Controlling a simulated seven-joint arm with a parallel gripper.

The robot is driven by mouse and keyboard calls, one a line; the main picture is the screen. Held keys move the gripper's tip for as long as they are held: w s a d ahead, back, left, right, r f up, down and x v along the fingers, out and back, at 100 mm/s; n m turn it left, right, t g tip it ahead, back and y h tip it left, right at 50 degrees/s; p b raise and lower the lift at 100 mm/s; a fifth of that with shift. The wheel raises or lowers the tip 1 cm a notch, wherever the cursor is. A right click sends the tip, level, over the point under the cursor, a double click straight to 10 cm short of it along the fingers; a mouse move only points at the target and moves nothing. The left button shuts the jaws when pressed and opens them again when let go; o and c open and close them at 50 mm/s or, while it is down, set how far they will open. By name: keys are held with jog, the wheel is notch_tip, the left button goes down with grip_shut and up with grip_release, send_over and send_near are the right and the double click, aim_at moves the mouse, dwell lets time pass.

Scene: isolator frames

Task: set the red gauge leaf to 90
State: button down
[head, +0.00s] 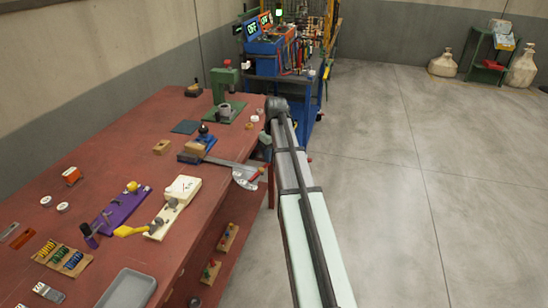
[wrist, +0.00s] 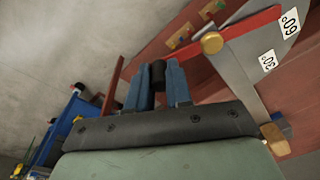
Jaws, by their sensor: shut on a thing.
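The gauge is a pale metal plate (head: 245,175) at the right edge of the red bench in the head view. In the wrist view its plate (wrist: 245,62) shows labels 60° and 30°. No 90 label is visible, so I cannot read the exact angle. My gripper (wrist: 158,78) is shut on a black grip, apparently at the leaf's end. In the head view the leaf (head: 256,173) is small and my gripper is largely hidden by my arm.
A green press (head: 225,90) stands farther back, and a cream box (head: 183,188) nearer. A blue cart (head: 290,90) stands beyond the bench. The floor (head: 400,180) to the right is clear.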

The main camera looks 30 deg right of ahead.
jog(key=shift+w+a+n, duration=0.3)
jog(key=shift+w+n, duration=0.05)
jog(key=shift+n, duration=0.45)
jog(key=shift+w+a+n, duration=0.25)
jog(key=shift+w+n, duration=0.05)
jog(key=shift+n, duration=0.5)
jog(key=c, duration=1)
grip_release()
jog(key=shift+r, duration=0.2)
jog(key=r, duration=0.9)
jog(key=s+d+r, duration=0.1)
jog(key=r, duration=0.3)
jog(key=shift+r, duration=0.25)
